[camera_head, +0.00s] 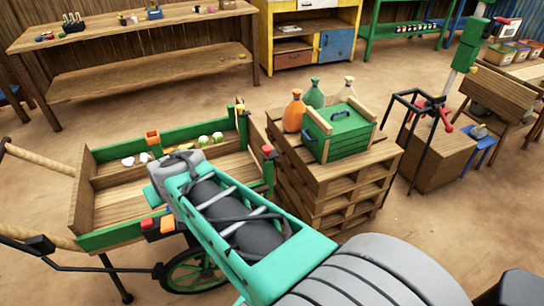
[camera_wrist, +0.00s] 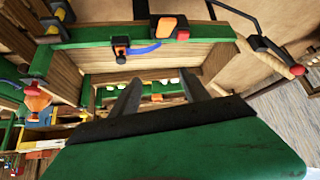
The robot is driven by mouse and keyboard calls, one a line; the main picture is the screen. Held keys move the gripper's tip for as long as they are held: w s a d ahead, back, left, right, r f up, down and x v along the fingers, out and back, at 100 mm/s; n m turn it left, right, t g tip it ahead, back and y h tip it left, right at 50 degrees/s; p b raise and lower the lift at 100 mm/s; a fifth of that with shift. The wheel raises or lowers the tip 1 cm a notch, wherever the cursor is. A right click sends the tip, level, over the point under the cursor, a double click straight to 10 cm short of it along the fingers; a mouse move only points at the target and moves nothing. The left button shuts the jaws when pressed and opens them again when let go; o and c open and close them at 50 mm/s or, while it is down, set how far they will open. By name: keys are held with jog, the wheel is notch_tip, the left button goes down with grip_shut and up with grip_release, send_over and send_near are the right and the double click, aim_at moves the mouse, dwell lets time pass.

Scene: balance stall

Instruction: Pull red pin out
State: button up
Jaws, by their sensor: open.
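Another red piece (camera_head: 147,223) sits beside an orange block on the cart's near green board. In the wrist view, a red piece (camera_wrist: 183,35) beside an orange block (camera_wrist: 167,27) shows on a green board. I cannot tell which red piece is the task's pin. My gripper (camera_wrist: 158,84) is open, its two dark fingers apart with nothing held between them. In the head view, my arm hides the fingers and part of the cart.
A pallet stack (camera_head: 345,190) right of the cart bears a green crate (camera_head: 340,135) and several bottles. A stand with a red handle (camera_head: 440,112) is further right. A long workbench (camera_head: 110,35) stands behind. Bare floor lies between the cart and the workbench.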

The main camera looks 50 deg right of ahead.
aim_at(267, 152)
jog(key=w+d+f+m+t+h+b, duration=0.2)
jog(key=d+f+b, duration=0.2)
jog(key=d+f, duration=0.4)
jog(key=s+d+m+h+b, duration=0.2)
jog(key=d+h+b, duration=0.1)
jog(key=d, duration=0.5)
jog(key=s+d+f+m+t+h+b, duration=0.1)
jog(key=s+d+h+b, duration=0.2)
jog(key=d+b, duration=0.2)
jog(key=s+d+f+m+h+b, duration=0.1)
jog(key=d+h+b, duration=0.3)
jog(key=d, duration=0.7)
jog(key=shift+s+d+f+m, duration=0.1)
jog(key=shift+s+d+m, duration=0.25)
jog(key=shift+s+m, duration=0.4)
jog(key=shift+d, duration=0.3)
jog(key=x, duration=0.2)
jog(key=b+x, duration=0.1)
jog(key=x, duration=0.2)
jog(key=r+x, duration=0.1)
jog(key=x, duration=0.1)
jog(key=shift+w+d+b, duration=0.1)
jog(key=shift+d+b, duration=0.1)
jog(key=shift+b, duration=0.2)
grip_shut()
